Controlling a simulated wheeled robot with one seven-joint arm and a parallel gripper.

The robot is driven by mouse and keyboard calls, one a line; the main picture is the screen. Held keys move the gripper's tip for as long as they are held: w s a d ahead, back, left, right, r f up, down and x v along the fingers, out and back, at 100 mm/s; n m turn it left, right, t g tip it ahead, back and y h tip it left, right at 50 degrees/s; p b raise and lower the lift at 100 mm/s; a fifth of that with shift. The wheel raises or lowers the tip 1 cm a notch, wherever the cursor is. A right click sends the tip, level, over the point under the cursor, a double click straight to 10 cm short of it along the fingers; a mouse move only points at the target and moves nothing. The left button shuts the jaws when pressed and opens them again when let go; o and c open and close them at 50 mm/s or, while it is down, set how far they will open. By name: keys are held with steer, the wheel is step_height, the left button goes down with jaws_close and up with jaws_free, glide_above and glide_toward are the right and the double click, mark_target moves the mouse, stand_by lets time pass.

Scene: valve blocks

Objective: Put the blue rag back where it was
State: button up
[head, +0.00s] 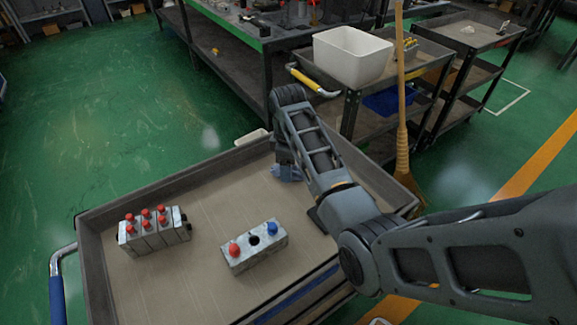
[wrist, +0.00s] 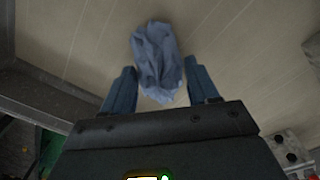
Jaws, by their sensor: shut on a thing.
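The blue rag (wrist: 155,55) is crumpled between the two fingers of my gripper (wrist: 160,78) in the wrist view. The gripper is shut on it, and the rag bulges out past the fingertips. In the head view a small part of the rag (head: 287,172) shows low over the far right part of the cart tray (head: 200,195). My arm hides most of the gripper there. I cannot tell whether the rag touches the tray floor.
A valve block with red and blue caps (head: 254,247) stands at the tray's near middle. A longer block with several red caps (head: 153,232) stands at the left. Tray floor between them is clear. A broom (head: 402,110) and a cart with a white bin (head: 350,57) stand beyond.

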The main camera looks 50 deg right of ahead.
steer(key=shift+f, duration=0.3)
steer(key=shift+f, duration=0.1)
steer(key=o, duration=1)
step_height(320, 180, up, 11)
steer(key=shift+f+p, duration=0.1)
steer(key=shift+p, duration=0.35)
steer(key=shift+r+p, duration=0.75)
steer(key=shift+p, duration=0.05)
